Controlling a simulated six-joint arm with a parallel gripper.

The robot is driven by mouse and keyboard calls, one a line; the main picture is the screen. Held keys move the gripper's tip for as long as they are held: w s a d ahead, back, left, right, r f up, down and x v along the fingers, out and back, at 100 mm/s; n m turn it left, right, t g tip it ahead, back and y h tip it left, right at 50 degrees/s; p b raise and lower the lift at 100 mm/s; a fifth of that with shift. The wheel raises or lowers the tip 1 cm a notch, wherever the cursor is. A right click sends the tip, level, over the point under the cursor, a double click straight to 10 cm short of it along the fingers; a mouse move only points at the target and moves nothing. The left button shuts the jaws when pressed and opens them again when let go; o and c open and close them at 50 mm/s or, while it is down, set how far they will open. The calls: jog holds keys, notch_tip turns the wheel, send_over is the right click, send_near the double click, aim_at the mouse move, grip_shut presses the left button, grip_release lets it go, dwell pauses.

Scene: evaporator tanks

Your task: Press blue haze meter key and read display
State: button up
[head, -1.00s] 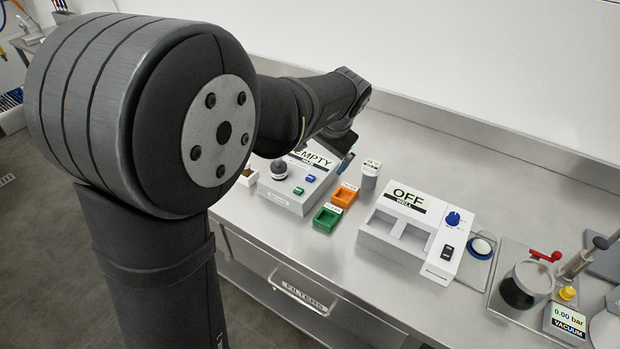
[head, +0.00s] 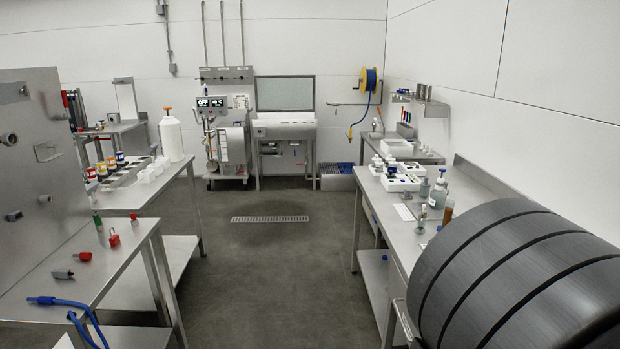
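Several white instruments with small coloured parts stand on the right steel bench (head: 475,190). One white instrument (head: 402,181) is nearer and another (head: 381,163) sits just behind it. They are too small to read, and I cannot tell which is the haze meter or make out its blue key or display. My gripper is out of view. A large dark grey part of my arm fills the lower right and hides the near part of the right bench.
Bottles (head: 438,190) stand on the right bench. The left table (head: 110,262) holds red fittings and a blue hose (head: 62,303). A sink unit (head: 283,125) and a wheeled unit (head: 228,140) stand at the back. The grey floor (head: 270,260) between is clear.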

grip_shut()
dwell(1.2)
